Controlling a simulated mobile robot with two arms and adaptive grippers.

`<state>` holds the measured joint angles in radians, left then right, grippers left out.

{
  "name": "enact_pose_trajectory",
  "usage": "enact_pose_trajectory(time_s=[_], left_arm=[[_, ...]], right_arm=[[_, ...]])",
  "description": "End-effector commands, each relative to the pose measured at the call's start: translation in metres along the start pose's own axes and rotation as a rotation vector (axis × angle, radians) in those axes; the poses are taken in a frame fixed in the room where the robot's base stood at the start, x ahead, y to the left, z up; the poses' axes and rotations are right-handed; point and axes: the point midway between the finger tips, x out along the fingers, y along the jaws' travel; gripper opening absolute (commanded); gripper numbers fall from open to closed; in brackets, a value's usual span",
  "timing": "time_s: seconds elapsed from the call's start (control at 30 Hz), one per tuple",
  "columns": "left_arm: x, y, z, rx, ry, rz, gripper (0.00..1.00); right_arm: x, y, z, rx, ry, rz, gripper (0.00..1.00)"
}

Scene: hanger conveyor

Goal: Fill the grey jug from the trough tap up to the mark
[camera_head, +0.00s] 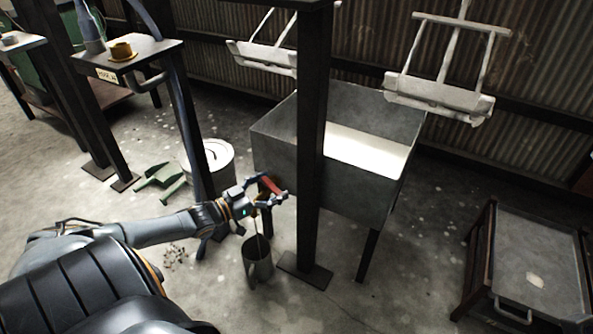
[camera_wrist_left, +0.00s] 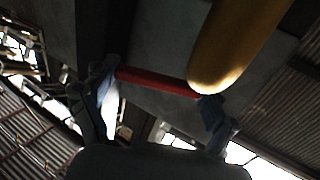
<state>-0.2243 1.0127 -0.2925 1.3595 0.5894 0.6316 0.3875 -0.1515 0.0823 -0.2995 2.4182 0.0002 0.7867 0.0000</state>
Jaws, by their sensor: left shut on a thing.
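The grey jug (camera_head: 258,268) stands upright on the floor below the tap end of the trough. Its mark and its inside level cannot be made out. The grey metal trough (camera_head: 370,192) stands on legs behind a dark post and holds pale liquid. My left gripper (camera_head: 272,192) is shut on the red tap handle (camera_head: 270,184), above the jug. In the left wrist view the red handle (camera_wrist_left: 158,81) lies between the fingers, with a brass-coloured part (camera_wrist_left: 232,45) close by. A thin line runs from near the tap down to the jug; I cannot tell whether it is liquid.
The dark post (camera_head: 312,150) stands right beside the jug and gripper. A white bucket (camera_head: 210,160) and green scoop (camera_head: 160,178) are on the floor to the left. A small stand (camera_head: 150,50) holds a yellow cup. A low cart (camera_head: 540,250) is at right.

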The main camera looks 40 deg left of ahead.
Motion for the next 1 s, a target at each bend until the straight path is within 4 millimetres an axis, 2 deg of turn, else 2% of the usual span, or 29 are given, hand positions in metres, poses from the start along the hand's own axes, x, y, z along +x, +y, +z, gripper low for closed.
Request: enact_pose_trajectory(time_s=[0.2, 0.77, 0.8, 0.87, 1.0], left_arm=[[-0.01, -0.005, 0.002, 0.004, 0.002, 0.082, 0.29], [-0.012, -0.005, -0.001, 0.001, 0.005, 0.12, 0.29], [-0.012, -0.005, -0.001, 0.001, 0.005, 0.12, 0.88], [-0.012, -0.005, -0.001, 0.001, 0.005, 0.12, 1.0], [-0.013, -0.005, 0.0, 0.001, 0.004, 0.119, 1.0]], right_arm=[[0.002, -0.001, 0.001, -0.004, 0.03, -0.011, 0.4], [0.01, -0.002, -0.002, -0.006, 0.057, -0.02, 0.4], [0.01, -0.002, -0.002, -0.006, 0.056, -0.02, 0.4], [0.01, -0.001, -0.002, -0.006, 0.055, -0.02, 0.4], [0.009, -0.001, -0.002, -0.005, 0.052, -0.019, 0.4]])
